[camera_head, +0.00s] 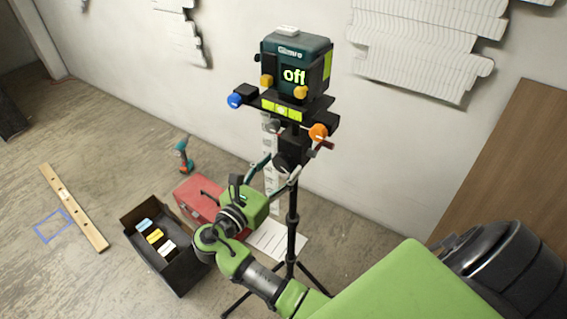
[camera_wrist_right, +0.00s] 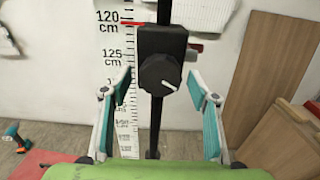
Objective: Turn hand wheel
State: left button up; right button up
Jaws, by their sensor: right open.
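The hand wheel (camera_wrist_right: 159,75) is a round black knob with a white pointer mark on the front of a black block on the tripod post. The mark points right and slightly down in the right wrist view. In the head view the wheel (camera_head: 287,157) is partly covered by my gripper. My right gripper (camera_wrist_right: 160,85) is open, with one finger on each side of the wheel and gaps between them. It also shows in the head view (camera_head: 283,166), just below the device. My left gripper is not in view.
A teal laser device (camera_head: 296,62) reading "off" stands on the tripod (camera_head: 292,215), with blue and orange knobs below it. A measuring scale (camera_wrist_right: 122,100) stands behind the post. On the floor are a red case (camera_head: 196,197), a black box (camera_head: 178,272) and a drill (camera_head: 183,155).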

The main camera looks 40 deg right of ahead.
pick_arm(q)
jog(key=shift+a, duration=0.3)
pick_arm(e)
jog(key=shift+a, duration=0.1)
jog(key=c, duration=1.1)
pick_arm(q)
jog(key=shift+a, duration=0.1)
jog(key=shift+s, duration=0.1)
pick_arm(e)
jog(key=shift+m, duration=0.3)
jog(key=shift+m, duration=1.2)
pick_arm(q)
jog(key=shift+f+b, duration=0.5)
pick_arm(e)
jog(key=shift+r+m, duration=0.15)
jog(key=shift+m, duration=1.35)
